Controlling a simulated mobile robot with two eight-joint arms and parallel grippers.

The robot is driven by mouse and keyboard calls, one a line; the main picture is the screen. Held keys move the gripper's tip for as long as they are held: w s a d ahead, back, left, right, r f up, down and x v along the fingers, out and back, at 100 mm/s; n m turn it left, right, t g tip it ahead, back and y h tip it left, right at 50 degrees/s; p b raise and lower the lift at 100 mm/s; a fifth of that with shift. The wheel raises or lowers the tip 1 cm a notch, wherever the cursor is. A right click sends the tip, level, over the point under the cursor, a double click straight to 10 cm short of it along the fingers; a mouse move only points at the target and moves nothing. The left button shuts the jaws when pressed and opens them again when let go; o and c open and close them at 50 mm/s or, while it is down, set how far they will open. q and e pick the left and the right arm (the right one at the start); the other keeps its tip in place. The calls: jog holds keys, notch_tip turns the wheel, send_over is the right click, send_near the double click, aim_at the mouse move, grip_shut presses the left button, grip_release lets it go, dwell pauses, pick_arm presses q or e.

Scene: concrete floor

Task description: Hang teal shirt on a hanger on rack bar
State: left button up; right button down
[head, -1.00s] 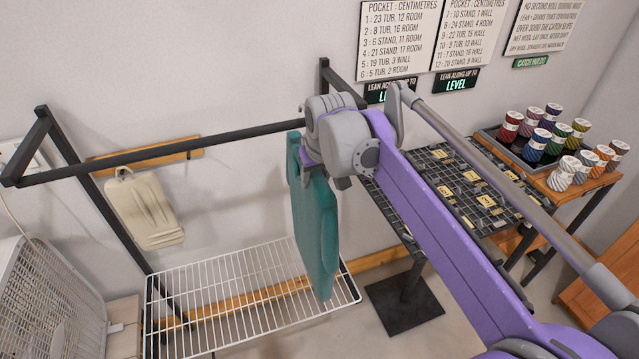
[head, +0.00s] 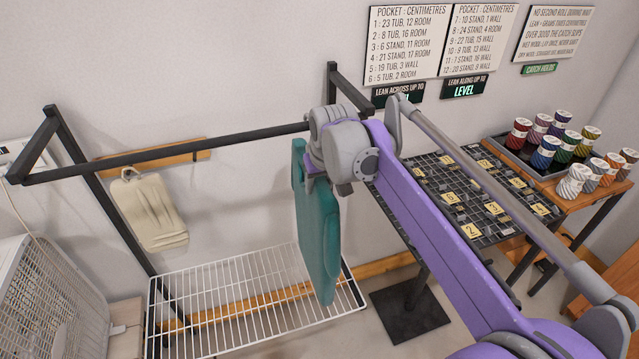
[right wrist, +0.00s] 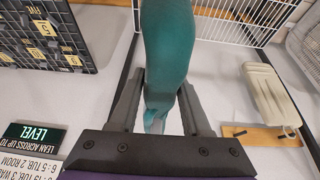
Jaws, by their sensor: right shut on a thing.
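The teal shirt (head: 318,235) hangs upright below my right wrist, narrow edge toward the head camera. My right gripper (right wrist: 160,82) is shut on the shirt's upper part; it also shows in the head view (head: 314,170), mostly hidden by the wrist. In the right wrist view the shirt (right wrist: 167,45) runs away between the fingers, with a small pale piece by the grip. The hanger cannot be made out clearly. The black rack bar (head: 190,147) passes behind my wrist, which hides its right end. The shirt's top is just below the bar line; contact cannot be told. My left gripper is not in view.
A white wire shelf (head: 215,285) is below. A white fan (head: 50,290) stands left. A dark gridded table (head: 440,190) and a tray of spools (head: 500,148) stand right.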

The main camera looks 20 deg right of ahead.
jog(key=shift+c, duration=1.4)
grip_release()
jog(key=v, duration=1)
jog(key=shift+s+r+p, duration=0.15)
jog(key=shift+r+p, duration=0.2)
jog(key=shift+r, duration=0.05)
jog(key=s+f, duration=2.5)
jog(key=shift+f+t, duration=0.3)
jog(key=shift+t, duration=0.1)
